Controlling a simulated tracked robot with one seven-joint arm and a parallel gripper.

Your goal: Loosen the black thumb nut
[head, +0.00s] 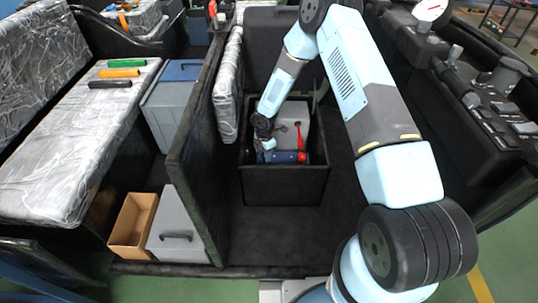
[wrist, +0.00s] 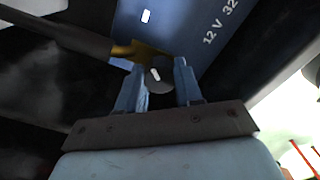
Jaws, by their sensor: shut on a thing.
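The black thumb nut (wrist: 159,84) shows between my two blue fingers in the wrist view, a dark round knob with a pale mark on its face. My gripper (wrist: 159,70) is shut on it. A brass-coloured lug (wrist: 138,50) lies just beyond the nut, at the end of a thick dark cable (wrist: 60,36). Behind them is the blue battery (wrist: 200,22) with white "12 V 32" lettering. In the head view my gripper (head: 267,150) reaches down into a black box beside the blue battery (head: 284,157); the nut cannot be made out there.
The black box (head: 285,188) has walls close around the battery. A red part (head: 301,143) and a grey block (head: 294,112) are beside the battery. A tall dark panel (head: 200,150) stands to the left. The dark floor in front of the box is clear.

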